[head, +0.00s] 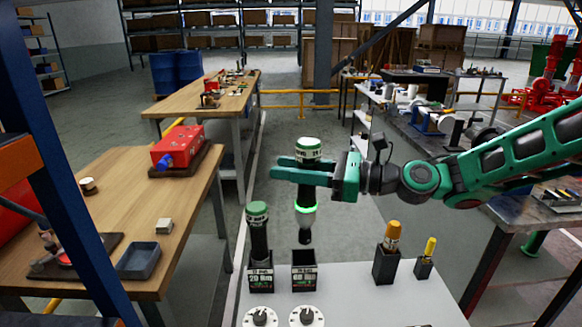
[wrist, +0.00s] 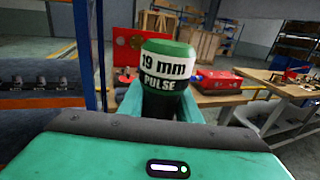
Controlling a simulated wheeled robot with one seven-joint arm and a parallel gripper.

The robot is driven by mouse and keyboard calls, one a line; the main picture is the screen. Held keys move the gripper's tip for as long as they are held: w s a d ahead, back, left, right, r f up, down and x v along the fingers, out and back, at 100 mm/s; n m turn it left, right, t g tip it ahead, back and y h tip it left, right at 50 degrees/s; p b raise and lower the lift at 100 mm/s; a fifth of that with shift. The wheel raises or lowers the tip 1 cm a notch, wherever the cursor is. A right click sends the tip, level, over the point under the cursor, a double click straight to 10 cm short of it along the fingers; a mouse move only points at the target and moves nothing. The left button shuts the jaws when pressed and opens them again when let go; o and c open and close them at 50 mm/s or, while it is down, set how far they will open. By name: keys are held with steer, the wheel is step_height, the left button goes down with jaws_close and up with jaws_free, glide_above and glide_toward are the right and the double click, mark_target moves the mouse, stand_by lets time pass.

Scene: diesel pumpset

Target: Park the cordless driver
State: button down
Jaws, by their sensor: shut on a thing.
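My gripper (head: 290,170) is shut on a green, white and black cordless driver (head: 306,208). The driver is upright, with a lit green ring, and its dark lower end is just above a black holder (head: 304,278) on the white bench; a small gap shows between them. In the wrist view the driver's cap (wrist: 166,70) reads "19 mm PULSE". A similar green-topped driver (head: 258,230) stands in the left holder (head: 260,280), which seems labelled "20 Nm". The other holder's number is hard to read.
The white bench (head: 370,300) has two dials (head: 306,316) in front. To the right stand an orange-handled tool (head: 393,235) and a yellow-handled tool (head: 430,247) in black holders. A wooden table (head: 120,210) with a red unit (head: 178,148) is at left.

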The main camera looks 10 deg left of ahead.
step_height(320, 180, down, 13)
stand_by(1.4)
steer(key=shift+s+a+f, duration=0.1)
steer(key=shift+s+f, duration=0.1)
steer(key=shift+f, duration=0.6)
stand_by(1.7)
steer(key=c, duration=1.2)
jaws_free()
steer(key=shift+f, duration=0.1)
steer(key=shift+s+d, duration=0.1)
steer(key=shift+d, duration=3.7)
